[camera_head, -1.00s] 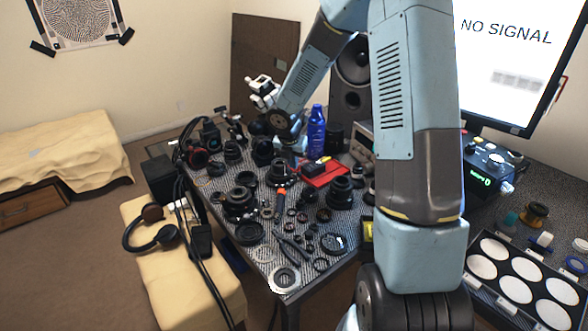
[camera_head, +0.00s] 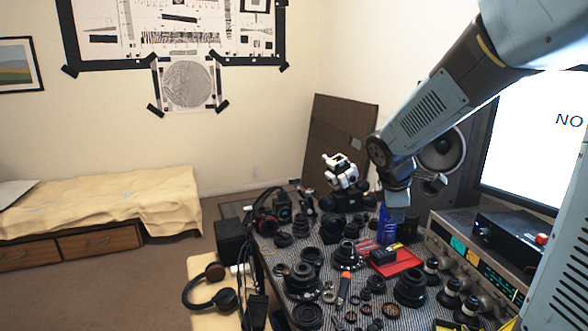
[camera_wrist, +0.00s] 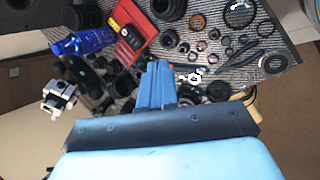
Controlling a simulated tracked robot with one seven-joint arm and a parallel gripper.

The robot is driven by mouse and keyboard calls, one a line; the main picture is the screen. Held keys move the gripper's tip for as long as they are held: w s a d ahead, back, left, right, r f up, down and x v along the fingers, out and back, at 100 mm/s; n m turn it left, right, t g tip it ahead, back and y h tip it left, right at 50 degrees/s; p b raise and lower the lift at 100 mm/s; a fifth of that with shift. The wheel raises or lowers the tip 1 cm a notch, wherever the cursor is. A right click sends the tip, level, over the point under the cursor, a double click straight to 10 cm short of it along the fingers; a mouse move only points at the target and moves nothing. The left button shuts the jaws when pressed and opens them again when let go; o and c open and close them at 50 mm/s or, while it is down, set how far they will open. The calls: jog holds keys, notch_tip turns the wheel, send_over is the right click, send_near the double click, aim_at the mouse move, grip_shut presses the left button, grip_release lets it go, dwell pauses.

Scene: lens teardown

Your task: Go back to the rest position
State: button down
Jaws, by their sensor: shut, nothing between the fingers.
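My gripper (camera_wrist: 158,85) shows in the wrist view, with its blue fingers together and nothing between them. It is above the cluttered work table and clear of the parts, as far as I can tell. In the head view my arm comes in from the upper right and bends down near the blue bottle (camera_head: 382,232); the fingertips are not clear there. The bottle also shows in the wrist view (camera_wrist: 85,41), left of the fingers. A red tray (camera_head: 400,262) with a dark item on it lies beside the bottle.
Black lens parts (camera_head: 303,282) crowd the dark table. A white jointed device (camera_head: 340,170) and a speaker (camera_head: 440,150) stand at the back. Electronics (camera_head: 480,262) and a monitor (camera_head: 540,140) are on the right. Headphones (camera_head: 210,290) lie at the left. Open floor (camera_head: 130,285) lies further left.

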jog(key=s+r+m+t+y, duration=0.1)
jog(key=s+r+m, duration=0.3)
jog(key=s+m, duration=0.3)
jog(key=s+a+r+m+y, duration=0.1)
jog(key=s+r+m, duration=0.4)
jog(key=s, duration=0.8)
jog(key=m+y, duration=0.1)
jog(key=m, duration=0.2)
jog(key=shift+a+t, duration=0.25)
jog(key=shift+t, duration=0.15)
jog(key=shift+s, duration=0.1)
